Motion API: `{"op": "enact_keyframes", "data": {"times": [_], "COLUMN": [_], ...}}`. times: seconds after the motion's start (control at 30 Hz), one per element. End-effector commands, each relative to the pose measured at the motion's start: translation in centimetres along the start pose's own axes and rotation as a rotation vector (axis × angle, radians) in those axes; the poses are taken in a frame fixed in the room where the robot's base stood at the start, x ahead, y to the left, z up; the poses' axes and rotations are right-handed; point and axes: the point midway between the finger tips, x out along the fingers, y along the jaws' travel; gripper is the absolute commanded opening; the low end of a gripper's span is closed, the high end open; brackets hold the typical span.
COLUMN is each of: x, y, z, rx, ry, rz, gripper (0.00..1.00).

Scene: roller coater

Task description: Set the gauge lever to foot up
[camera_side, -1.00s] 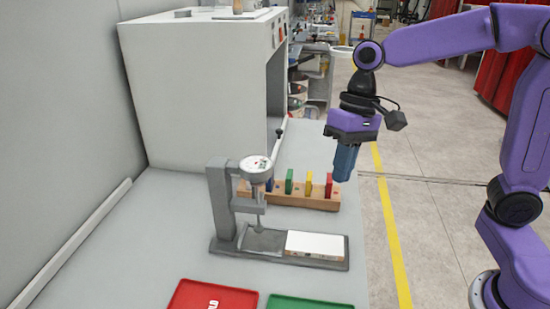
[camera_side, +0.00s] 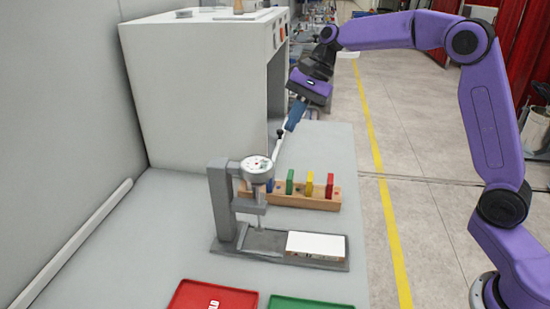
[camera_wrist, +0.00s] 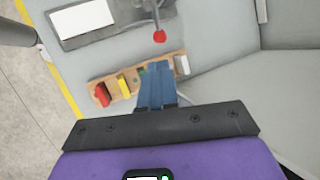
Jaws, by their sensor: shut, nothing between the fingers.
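The gauge has a white round dial (camera_side: 257,168) on a grey stand (camera_side: 220,203). Its thin foot rod (camera_side: 257,222) hangs over the grey base, and I cannot tell if it touches. In the wrist view, a red knob (camera_wrist: 159,36) on a thin stem at the gauge looks like the lever's end. In the side view I cannot make the knob out. My gripper (camera_side: 290,127) is shut and empty, tilted, behind and above the gauge. In the wrist view its blue fingers (camera_wrist: 156,66) point at the knob, apart from it, with the block rack beneath.
A wooden rack (camera_side: 310,200) with several coloured blocks stands behind the gauge. A white panel (camera_side: 316,245) lies on the base's right part. A red tray (camera_side: 213,297) and green tray (camera_side: 308,303) lie in front. The large white cabinet (camera_side: 195,85) stands at the back left.

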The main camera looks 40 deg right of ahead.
Motion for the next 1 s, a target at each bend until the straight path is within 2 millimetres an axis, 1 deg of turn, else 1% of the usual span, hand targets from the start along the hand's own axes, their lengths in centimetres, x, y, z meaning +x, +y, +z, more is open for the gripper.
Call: {"op": "enact_keyframes", "data": {"times": [0.03,0.3,0.5,0.7,1.0], "x": [1.1,6.1,8.8,10.0,10.1], "y": [0.1,0.1,0.1,0.1,0.0], "z": [0.0,0.0,0.1,0.1,0.1], "rx": [0.000,-0.001,-0.002,-0.002,-0.002], "ry": [-0.002,-0.002,-0.001,0.000,0.000], "rz": [0.005,0.005,0.003,0.001,0.000], "gripper": [0.00,0.00,0.00,0.00,0.00]}}
